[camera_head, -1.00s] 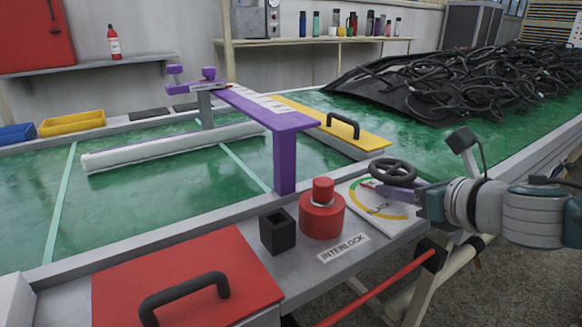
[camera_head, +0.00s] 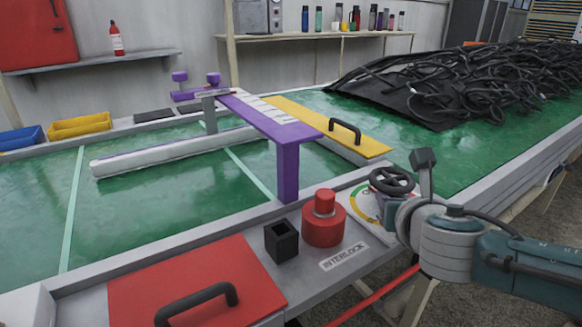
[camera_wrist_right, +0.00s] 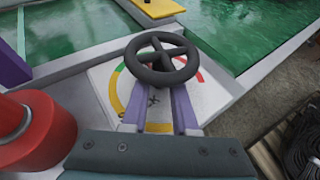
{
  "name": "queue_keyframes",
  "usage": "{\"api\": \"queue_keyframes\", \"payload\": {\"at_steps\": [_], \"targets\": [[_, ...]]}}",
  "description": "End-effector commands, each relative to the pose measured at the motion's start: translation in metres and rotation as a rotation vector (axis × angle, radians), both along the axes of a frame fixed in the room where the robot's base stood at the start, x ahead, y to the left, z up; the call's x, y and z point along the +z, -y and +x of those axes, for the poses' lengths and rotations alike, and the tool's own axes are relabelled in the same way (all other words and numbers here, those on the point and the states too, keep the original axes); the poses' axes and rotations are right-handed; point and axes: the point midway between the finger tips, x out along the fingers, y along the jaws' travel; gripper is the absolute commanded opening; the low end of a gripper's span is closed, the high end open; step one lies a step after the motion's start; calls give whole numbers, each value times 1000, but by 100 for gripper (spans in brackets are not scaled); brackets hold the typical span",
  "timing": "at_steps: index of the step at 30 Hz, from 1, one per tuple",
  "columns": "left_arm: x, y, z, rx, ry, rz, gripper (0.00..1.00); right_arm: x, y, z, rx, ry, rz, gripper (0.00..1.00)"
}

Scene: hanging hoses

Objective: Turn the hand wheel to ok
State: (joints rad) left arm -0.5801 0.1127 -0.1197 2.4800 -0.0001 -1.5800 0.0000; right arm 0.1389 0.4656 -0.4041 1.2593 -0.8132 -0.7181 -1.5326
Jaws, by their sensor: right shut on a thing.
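The dark hand wheel (camera_head: 391,181) stands over a white dial plate (camera_head: 361,205) at the right end of the grey ledge. In the right wrist view the wheel (camera_wrist_right: 160,56) sits at the top middle, its rim and spokes showing. The dial (camera_wrist_right: 112,85) has green, yellow and red arcs; its lettering is mostly covered and its pointer cannot be made out. My right gripper (camera_wrist_right: 161,88) has its two purple fingers shut on the wheel's lower part. In the head view my right wrist covers the fingers and much of the dial. My left gripper is out of view.
A red button (camera_head: 323,220) and a black square holder (camera_head: 282,240) stand left of the dial, by the INTERLOCK label (camera_head: 344,257). A red lid (camera_head: 195,275) with a handle lies farther left. Black hoses (camera_head: 470,85) are heaped behind. A purple bridge (camera_head: 288,165) crosses the green belt.

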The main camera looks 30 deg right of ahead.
Motion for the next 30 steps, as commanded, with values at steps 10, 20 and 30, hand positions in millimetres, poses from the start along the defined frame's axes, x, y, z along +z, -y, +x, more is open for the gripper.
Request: {"api": "queue_keyframes", "payload": {"at_steps": [10,20,30], "targets": [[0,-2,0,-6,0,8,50,10,2,6,4,21,-13,44],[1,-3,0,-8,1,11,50,11,3,6,2,19,-16,81],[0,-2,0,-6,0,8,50,7,2,4,4,14,-12,100]]}}
